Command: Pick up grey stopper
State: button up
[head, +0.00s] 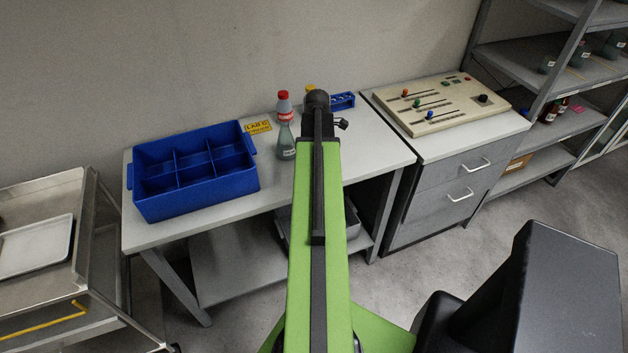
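I cannot make out a grey stopper in the head view; my arm hides part of the table (386,158). My gripper (319,106) is at the far end of my green arm, over the back part of the table. Its fingers are hidden, so I cannot tell whether it is open, shut or holding anything. A small dark piece beside it on the right is too small to identify. A clear conical flask (286,147) with grey-green contents stands just left of my arm.
A red-capped bottle (284,101) is behind the flask. A blue divided crate (204,201) fills the table's left. A small blue rack (343,101) is behind my arm. A control panel (440,106) sits on the right cabinet. A metal cart (78,291) stands at left.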

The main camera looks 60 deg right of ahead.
jog(key=shift+r, duration=0.1)
grip_shut()
jog(key=shift+r, duration=0.1)
dwell(0.3)
